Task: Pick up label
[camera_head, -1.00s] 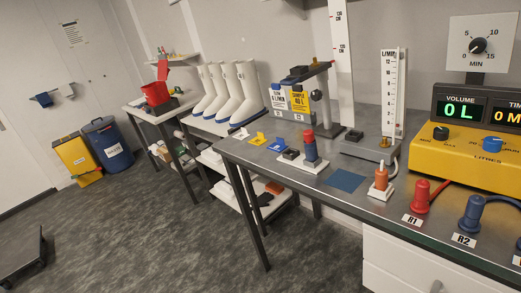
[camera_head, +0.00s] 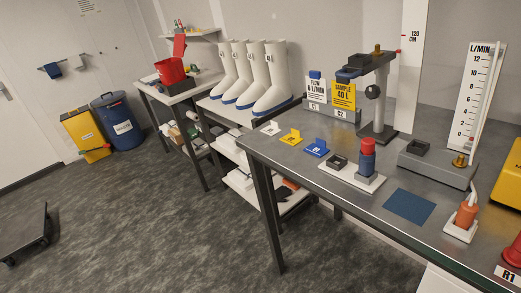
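Three small folded label tags stand in a row near the left end of the steel bench (camera_head: 345,205): a white label (camera_head: 270,128), a yellow label (camera_head: 291,138) and a blue label (camera_head: 317,149). Markings on them are too small to read. Behind them stand two larger cards, a white one (camera_head: 316,92) reading FLOW 6 L/MIN and a yellow one (camera_head: 344,97) reading SAMPLE 40 L. My gripper is not in view, so its state and distance from the labels are hidden.
A red-and-blue cylinder (camera_head: 366,160) on a white base stands right of the labels, before a dark stand (camera_head: 379,100). A blue mat (camera_head: 410,206) lies flat on the bench. White boots (camera_head: 270,80) stand on the bench behind. The floor (camera_head: 150,220) at left is mostly clear.

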